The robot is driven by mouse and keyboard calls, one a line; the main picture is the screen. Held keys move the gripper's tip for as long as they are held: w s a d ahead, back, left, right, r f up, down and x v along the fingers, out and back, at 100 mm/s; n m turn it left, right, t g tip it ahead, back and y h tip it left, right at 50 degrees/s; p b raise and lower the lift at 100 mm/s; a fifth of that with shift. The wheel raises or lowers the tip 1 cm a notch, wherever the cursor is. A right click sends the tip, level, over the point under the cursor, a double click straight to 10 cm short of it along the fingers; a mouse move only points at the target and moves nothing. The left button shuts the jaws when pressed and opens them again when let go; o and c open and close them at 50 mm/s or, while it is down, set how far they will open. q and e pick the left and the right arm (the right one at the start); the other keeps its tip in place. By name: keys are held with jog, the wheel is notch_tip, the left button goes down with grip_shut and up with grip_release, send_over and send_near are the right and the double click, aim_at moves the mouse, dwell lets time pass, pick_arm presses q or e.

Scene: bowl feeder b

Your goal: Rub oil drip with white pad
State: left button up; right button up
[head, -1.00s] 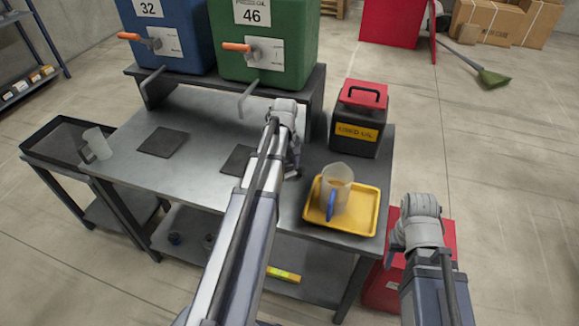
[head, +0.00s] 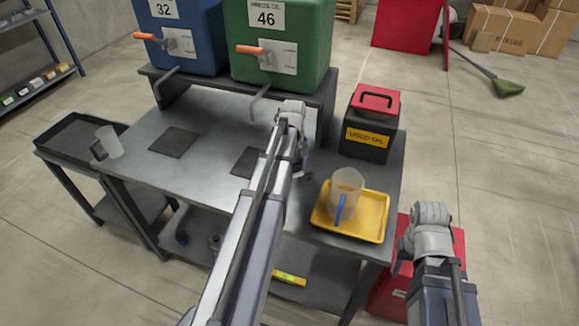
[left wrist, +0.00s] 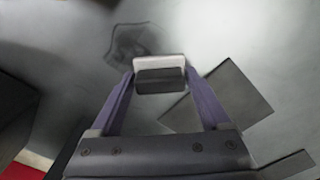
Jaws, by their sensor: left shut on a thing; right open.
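My left gripper (left wrist: 158,85) is shut on a small pad block, white along its far side with a dark grey back. The white pad (left wrist: 158,62) is between the two purple fingers in the left wrist view. A dark, irregular oil drip (left wrist: 128,42) marks the grey tabletop just beyond and left of the pad; the pad overlaps its near edge in the picture, but contact is unclear. In the head view my left gripper (head: 302,168) is over the workbench (head: 215,185), partly hidden by my arm. My right gripper (head: 400,262) is open, low at the right beside the bench.
A yellow tray (head: 375,228) holding a jug (head: 345,190) stands right of my left gripper. A used-oil can (head: 368,145) is behind it. Dark square mats (head: 174,142) lie on the bench. Blue (head: 182,35) and green (head: 278,85) tanks stand at the back.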

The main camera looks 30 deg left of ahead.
aim_at(308, 178)
pick_arm(q)
jog(key=shift+w+d, duration=0.25)
jog(key=shift+d, duration=0.95)
jog(key=shift+w+d+f, duration=0.1)
jog(key=shift+w+d, duration=0.1)
jog(key=shift+d, duration=1.45)
jog(key=shift+w+d, duration=0.2)
jog(key=shift+d, duration=0.6)
jog(key=shift+w+d, duration=0.2)
jog(key=shift+d, duration=0.6)
jog(key=shift+f, duration=0.1)
jog(key=shift+c, duration=0.5)
jog(key=shift+s, duration=0.1)
jog(key=shift+s+a, duration=0.15)
jog(key=shift+a, duration=0.75)
jog(key=shift+s+a, duration=0.1)
jog(key=shift+a, duration=0.75)
